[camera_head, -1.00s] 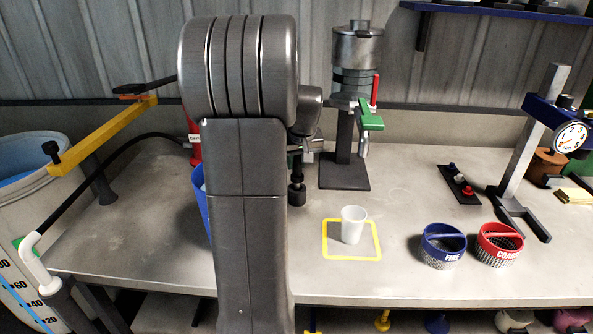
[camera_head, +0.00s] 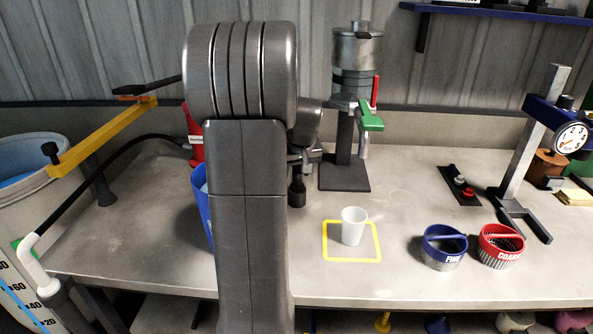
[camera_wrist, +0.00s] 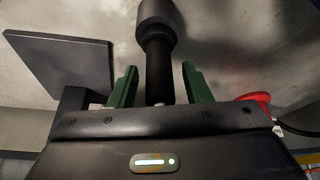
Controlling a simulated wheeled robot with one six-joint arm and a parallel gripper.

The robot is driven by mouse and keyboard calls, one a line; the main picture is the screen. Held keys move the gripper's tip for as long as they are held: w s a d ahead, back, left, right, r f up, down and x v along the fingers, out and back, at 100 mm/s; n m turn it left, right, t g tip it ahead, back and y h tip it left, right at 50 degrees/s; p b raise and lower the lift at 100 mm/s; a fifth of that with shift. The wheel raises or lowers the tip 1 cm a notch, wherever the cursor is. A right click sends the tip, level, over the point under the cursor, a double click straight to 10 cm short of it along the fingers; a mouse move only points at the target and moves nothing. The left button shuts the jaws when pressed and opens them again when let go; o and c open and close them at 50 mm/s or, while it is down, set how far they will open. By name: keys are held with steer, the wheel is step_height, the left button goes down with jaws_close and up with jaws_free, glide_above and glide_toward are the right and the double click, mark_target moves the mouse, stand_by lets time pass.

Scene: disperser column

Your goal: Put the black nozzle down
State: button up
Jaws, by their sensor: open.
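The black nozzle (camera_head: 297,190) is at the bench top, left of the disperser column's base, partly hidden behind my arm. In the wrist view the nozzle (camera_wrist: 160,70) lies between my two green fingers, its wider end pointing away from my palm. A gap shows on each side of it. My gripper (camera_wrist: 160,86) is open around the nozzle and does not hold it. In the head view my gripper is mostly hidden by my arm.
The disperser column's dark base (camera_head: 343,178) stands close to the right of the nozzle. A blue container (camera_head: 202,200) and a red bottle (camera_head: 195,140) stand left. A white cup (camera_head: 353,226) stands in a yellow square, with blue (camera_head: 443,250) and red (camera_head: 500,250) baskets further right.

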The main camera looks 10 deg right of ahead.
steer(key=p+v, duration=0.1)
steer(key=v, duration=1.1)
stand_by(0.9)
